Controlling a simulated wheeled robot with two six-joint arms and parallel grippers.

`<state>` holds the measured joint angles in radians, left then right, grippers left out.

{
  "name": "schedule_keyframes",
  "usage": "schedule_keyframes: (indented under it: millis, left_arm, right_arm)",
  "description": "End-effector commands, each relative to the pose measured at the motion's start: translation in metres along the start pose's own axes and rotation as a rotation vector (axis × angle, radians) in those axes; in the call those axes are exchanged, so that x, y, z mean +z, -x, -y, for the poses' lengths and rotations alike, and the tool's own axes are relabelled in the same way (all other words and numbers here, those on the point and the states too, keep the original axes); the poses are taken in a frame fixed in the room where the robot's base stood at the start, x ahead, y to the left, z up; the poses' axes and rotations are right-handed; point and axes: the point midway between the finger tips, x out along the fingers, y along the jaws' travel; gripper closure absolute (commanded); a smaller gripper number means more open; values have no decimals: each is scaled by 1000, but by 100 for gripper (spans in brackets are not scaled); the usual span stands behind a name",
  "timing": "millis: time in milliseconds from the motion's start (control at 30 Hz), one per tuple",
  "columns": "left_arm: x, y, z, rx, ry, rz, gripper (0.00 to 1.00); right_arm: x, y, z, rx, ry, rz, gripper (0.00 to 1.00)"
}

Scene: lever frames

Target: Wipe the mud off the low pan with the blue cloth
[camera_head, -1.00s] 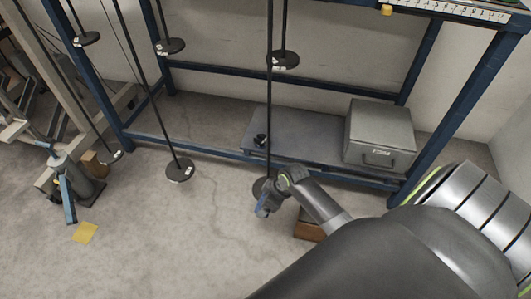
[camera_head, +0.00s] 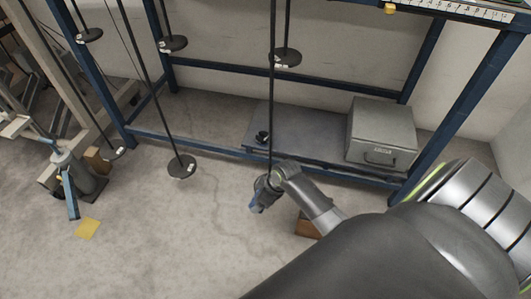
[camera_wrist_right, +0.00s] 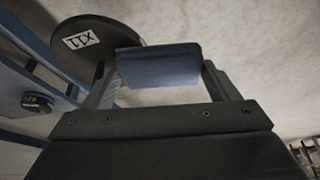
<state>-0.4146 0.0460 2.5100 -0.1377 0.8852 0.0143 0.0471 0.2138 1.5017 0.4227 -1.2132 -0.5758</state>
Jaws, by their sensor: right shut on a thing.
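My right gripper (camera_head: 257,203) is low over the floor, beside the foot of a long dark rod. It is shut on the blue cloth (camera_wrist_right: 158,66), a folded pad between its fingers in the wrist view. A round dark pan (camera_wrist_right: 82,52) with a white label lies just beyond the cloth and overlaps it in that view; I cannot tell if they touch. In the head view my gripper mostly hides this pan. No mud can be made out on the visible part. My left gripper is not in view.
Other round pans hang on rods to the left, one (camera_head: 181,166) near the floor. A blue frame (camera_head: 210,147) with a grey low shelf and a metal box (camera_head: 381,133) stands behind. A brown block (camera_head: 306,227) is beside my arm. A yellow piece (camera_head: 87,229) lies on open floor.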

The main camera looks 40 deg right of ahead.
Motion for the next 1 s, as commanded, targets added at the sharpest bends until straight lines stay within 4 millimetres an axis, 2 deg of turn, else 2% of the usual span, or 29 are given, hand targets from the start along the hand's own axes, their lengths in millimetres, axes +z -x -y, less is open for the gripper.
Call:
schedule_keyframes:
  millis: [1000]
  left_arm:
    - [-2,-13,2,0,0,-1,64]
  right_arm:
    - [27,8,-4,-1,-1,6,37]
